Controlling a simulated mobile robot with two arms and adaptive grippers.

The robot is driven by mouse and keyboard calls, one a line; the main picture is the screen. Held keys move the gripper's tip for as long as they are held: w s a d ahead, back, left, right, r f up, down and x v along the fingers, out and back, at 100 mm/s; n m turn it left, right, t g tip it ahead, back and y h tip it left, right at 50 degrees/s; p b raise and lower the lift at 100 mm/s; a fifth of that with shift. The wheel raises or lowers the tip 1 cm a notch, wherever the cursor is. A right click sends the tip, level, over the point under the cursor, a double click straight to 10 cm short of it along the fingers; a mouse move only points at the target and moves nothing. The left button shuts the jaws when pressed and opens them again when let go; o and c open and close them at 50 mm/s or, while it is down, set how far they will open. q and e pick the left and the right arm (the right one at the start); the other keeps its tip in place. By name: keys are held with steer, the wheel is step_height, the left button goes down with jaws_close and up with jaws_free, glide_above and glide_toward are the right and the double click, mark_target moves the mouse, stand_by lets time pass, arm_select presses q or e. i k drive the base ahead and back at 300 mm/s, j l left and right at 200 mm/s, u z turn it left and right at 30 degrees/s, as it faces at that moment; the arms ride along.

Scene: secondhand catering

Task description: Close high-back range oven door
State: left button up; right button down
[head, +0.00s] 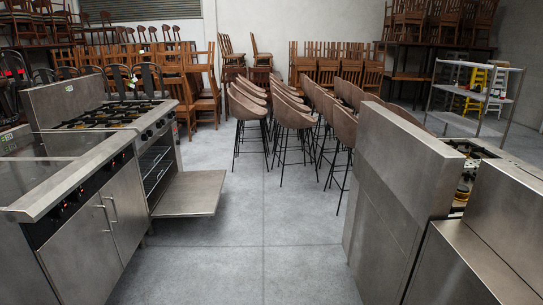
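The high-back range (125,115) stands at the left, steel, with a tall back panel and black gas burners on top. Its oven door (190,193) is folded down open, roughly level, and sticks out to the right into the aisle. The oven cavity (157,161) shows with wire racks inside. Neither of my grippers is in the head view, so their state is hidden.
A steel unit with cupboard doors (95,235) stands in front of the range at the left. Steel equipment (395,180) lines the right. The concrete aisle (255,245) between is clear. Bar stools (290,115) and stacked wooden chairs (190,80) fill the back.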

mark_target(190, 195)
steer(key=i+u, duration=0.1)
steer(key=i, duration=0.7)
steer(key=i+l, duration=0.1)
steer(key=i, duration=0.7)
steer(key=i+u, duration=0.15)
steer(key=i, duration=0.7)
